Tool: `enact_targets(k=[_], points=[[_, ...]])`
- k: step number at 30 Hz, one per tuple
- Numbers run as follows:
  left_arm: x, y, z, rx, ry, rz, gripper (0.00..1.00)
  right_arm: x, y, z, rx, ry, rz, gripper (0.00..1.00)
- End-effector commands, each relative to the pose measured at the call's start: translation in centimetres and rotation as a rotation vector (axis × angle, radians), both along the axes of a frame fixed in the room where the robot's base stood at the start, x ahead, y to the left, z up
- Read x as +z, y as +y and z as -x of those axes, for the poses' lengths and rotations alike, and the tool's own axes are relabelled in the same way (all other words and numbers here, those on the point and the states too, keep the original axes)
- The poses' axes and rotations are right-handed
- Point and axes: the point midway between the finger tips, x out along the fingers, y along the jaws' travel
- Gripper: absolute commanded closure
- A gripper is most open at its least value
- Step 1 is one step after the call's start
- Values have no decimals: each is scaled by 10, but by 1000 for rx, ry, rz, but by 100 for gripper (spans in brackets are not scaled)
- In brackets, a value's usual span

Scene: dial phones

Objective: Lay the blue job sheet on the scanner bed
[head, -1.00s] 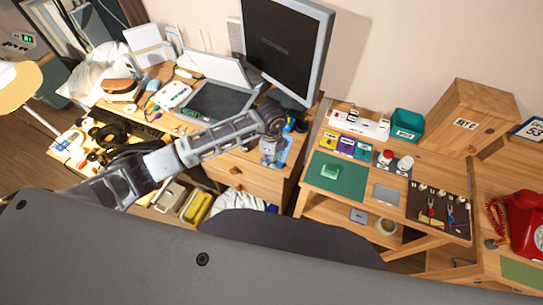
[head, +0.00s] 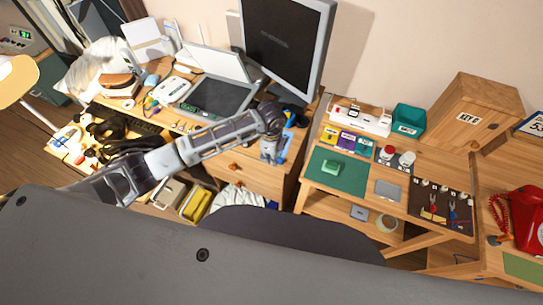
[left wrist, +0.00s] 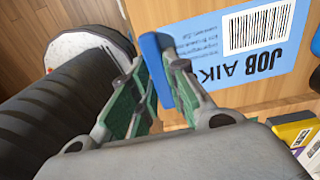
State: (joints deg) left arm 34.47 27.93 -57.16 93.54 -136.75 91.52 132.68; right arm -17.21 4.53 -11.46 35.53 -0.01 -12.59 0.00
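The blue job sheet (left wrist: 240,45), light blue with a barcode and black print, shows in the left wrist view with a thick darker blue strip at its edge. My left gripper (left wrist: 154,80), with green finger pads, has that strip between its fingers and appears shut on it. In the head view the left gripper (head: 270,156) is at the right end of the desk, with the sheet (head: 284,148) partly hidden beside it. The scanner bed (head: 217,95) is a dark panel on the desk, left of and behind the gripper, its pale lid raised. My right gripper is not in view.
A large monitor (head: 286,45) stands behind the gripper. To the right, a separate bench holds a green mat (head: 338,170), coloured boxes (head: 347,141) and a wooden cabinet (head: 475,115). A red phone (head: 528,215) is at far right.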

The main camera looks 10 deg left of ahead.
Motion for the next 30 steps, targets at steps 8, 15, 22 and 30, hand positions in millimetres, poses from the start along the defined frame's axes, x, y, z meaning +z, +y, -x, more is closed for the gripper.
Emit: enact_targets(k=[8, 15, 22, 30], points=[[-1, 1, 1, 0, 3, -2, 100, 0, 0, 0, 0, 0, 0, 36], [-1, 1, 1, 0, 3, -2, 100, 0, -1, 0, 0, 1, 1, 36], [7, 1, 0, 0, 2, -1, 100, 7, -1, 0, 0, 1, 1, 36], [18, 1, 0, 0, 1, -1, 100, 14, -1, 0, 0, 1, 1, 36]])
